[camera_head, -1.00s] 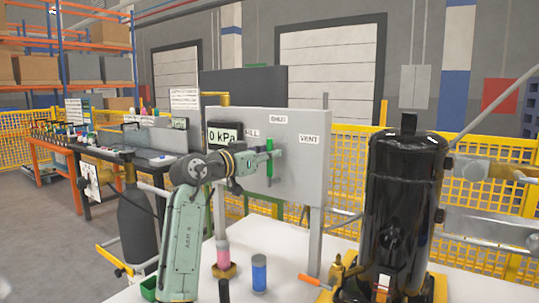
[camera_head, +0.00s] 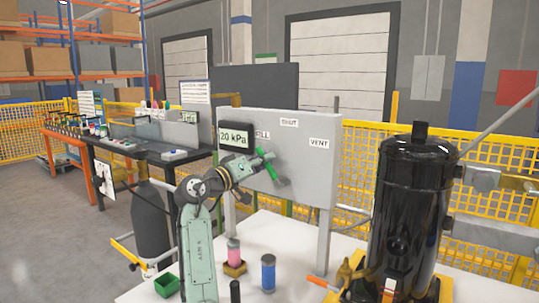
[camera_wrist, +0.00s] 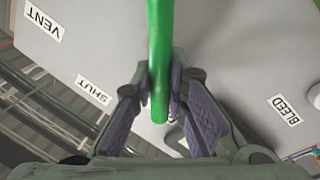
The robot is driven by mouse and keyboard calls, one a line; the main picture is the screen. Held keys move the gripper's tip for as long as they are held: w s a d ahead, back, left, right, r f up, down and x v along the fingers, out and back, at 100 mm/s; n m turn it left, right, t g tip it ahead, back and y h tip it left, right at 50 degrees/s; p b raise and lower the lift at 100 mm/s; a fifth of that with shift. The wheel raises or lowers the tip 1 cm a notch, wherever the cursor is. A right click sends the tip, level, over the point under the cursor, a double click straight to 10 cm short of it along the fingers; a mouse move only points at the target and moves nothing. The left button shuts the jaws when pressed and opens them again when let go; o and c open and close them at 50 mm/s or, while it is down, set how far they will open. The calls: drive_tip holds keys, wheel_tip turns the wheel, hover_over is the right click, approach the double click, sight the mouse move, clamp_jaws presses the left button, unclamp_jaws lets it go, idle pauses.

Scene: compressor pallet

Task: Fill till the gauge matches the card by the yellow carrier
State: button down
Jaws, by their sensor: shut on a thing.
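The gauge (camera_head: 235,137) on the grey panel (camera_head: 300,185) reads 20 kPa. The green valve handle (camera_head: 266,163) is tilted, its upper end leaning left toward the partly hidden FILL label (camera_head: 263,134). My gripper (camera_head: 258,168) is shut on the handle. In the wrist view, the green handle (camera_wrist: 160,60) runs between the fingers of my gripper (camera_wrist: 160,90). The yellow carrier and its card cannot be made out for certain; a yellow base (camera_head: 440,291) is under the black tank (camera_head: 415,210).
A pink bottle (camera_head: 233,250) in a small tan holder, a blue can (camera_head: 268,272) and a green bin (camera_head: 166,285) stand on the white table (camera_head: 300,250). An orange-handled fitting (camera_head: 318,282) is by the tank.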

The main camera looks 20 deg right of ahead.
drive_tip(key=shift+w+a+f+n+t, duration=0.15)
drive_tip(key=shift+w+a+f+n, duration=0.15)
drive_tip(key=shift+n, duration=0.4)
drive_tip(key=shift+w+a+f+n+t, duration=0.1)
drive_tip(key=shift+w+f+n+t, duration=0.2)
drive_tip(key=shift+n, duration=0.4)
drive_tip(key=shift+s, duration=0.1)
drive_tip(key=c, duration=1.6)
unclamp_jaws()
drive_tip(key=shift+o, duration=0.2)
drive_tip(key=v, duration=1.2)
